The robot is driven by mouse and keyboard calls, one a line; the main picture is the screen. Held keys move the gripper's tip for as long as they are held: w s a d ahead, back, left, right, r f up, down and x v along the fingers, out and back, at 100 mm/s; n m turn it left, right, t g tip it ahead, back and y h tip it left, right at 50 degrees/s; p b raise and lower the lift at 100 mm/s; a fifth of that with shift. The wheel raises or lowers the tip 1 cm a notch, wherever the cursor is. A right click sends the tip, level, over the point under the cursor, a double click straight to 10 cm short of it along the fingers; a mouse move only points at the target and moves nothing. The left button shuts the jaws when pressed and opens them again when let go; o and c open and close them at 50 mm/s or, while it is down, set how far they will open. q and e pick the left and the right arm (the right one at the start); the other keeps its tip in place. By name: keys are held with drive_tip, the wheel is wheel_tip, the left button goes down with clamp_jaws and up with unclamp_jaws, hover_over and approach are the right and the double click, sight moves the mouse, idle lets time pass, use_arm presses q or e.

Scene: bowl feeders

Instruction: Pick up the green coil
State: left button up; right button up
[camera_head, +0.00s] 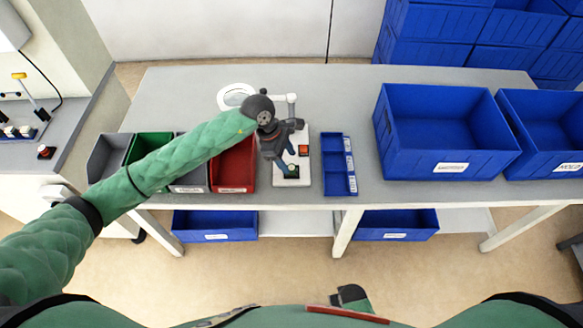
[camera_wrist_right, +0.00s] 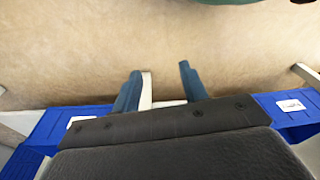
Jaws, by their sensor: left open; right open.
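A small green piece (camera_head: 292,168), which may be the green coil, shows on the front part of a white fixture (camera_head: 292,181). It is too small to make out its shape. My left gripper (camera_head: 286,158) is open, pointing down over the fixture, with its fingertips close to the green piece. I cannot tell whether they touch it, and the gripper hides part of the fixture. My right gripper (camera_wrist_right: 160,80) is open and empty in the right wrist view, above the floor in front of the table.
Several small bins, including a red bin (camera_head: 234,168) and a green bin (camera_head: 150,147), stand left of the fixture. A blue divided tray (camera_head: 325,192) lies right of it. A large blue crate (camera_head: 398,150) stands further right on the grey table (camera_head: 330,82).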

sight(293, 168)
use_arm(q)
drive_tip(key=shift+p+x, duration=0.95)
drive_tip(key=shift+x, duration=0.95)
use_arm(e)
drive_tip(key=shift+s+d+f, duration=0.2)
drive_tip(key=shift+d+f, duration=0.05)
drive_tip(key=shift+f, duration=0.6)
drive_tip(key=shift+s+d+f, duration=0.25)
drive_tip(key=shift+d+f, duration=0.05)
drive_tip(key=shift+f, duration=0.6)
drive_tip(key=shift+s+d+f, duration=0.2)
drive_tip(key=shift+d+f, duration=0.05)
drive_tip(key=shift+f, duration=0.6)
use_arm(q)
drive_tip(key=shift+w+a, duration=0.1)
drive_tip(key=c, duration=1.1)
drive_tip(key=shift+c, duration=0.3)
